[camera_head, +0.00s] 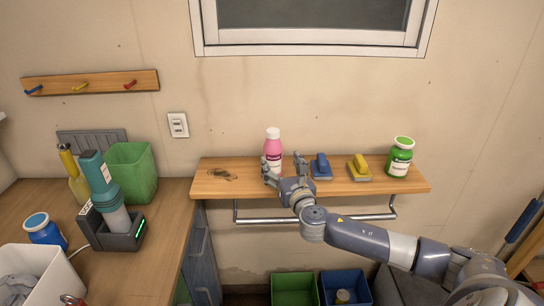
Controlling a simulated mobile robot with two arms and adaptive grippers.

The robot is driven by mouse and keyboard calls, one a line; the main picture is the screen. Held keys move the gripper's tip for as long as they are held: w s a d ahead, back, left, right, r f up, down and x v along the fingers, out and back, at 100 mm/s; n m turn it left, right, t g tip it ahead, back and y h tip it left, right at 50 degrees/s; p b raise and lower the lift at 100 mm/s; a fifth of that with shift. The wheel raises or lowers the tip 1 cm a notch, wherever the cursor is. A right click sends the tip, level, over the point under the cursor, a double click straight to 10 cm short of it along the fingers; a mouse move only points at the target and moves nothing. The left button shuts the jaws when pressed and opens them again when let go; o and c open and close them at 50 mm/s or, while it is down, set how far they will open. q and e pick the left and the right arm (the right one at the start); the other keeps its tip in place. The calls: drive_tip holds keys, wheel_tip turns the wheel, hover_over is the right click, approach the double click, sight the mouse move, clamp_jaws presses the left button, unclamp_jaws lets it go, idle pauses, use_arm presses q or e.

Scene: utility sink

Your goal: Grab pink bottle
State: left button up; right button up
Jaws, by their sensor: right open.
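The pink bottle (273,146) with a white cap stands upright on the wooden wall shelf (225,188). My right gripper (284,165) reaches in from the right, in front of the shelf, with its fingers spread open at the bottle's lower part. The fingers partly cover the bottle's base. I cannot tell whether they touch it. My left gripper is not in view.
Right of the bottle on the shelf are a blue brush (321,167), a yellow brush (359,167) and a green bottle (399,157). A metal rail (262,221) runs below the shelf. Green (294,290) and blue bins (346,283) stand beneath. A cluttered counter (150,260) is at left.

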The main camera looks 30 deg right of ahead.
sight(273, 153)
drive_tip(key=shift+w+d, duration=0.25)
drive_tip(key=shift+w, duration=0.45)
drive_tip(key=shift+w+r+p, duration=0.2)
drive_tip(key=shift+w+p, duration=0.1)
drive_tip(key=shift+w, duration=0.25)
drive_tip(key=x, duration=0.4)
drive_tip(key=shift+w+a+f+p, duration=0.1)
drive_tip(key=shift+a+f+p, duration=0.15)
drive_tip(key=shift+p, duration=0.1)
drive_tip(key=shift+r, duration=0.1)
drive_tip(key=shift+c, duration=0.6)
drive_tip(key=c, duration=1.1)
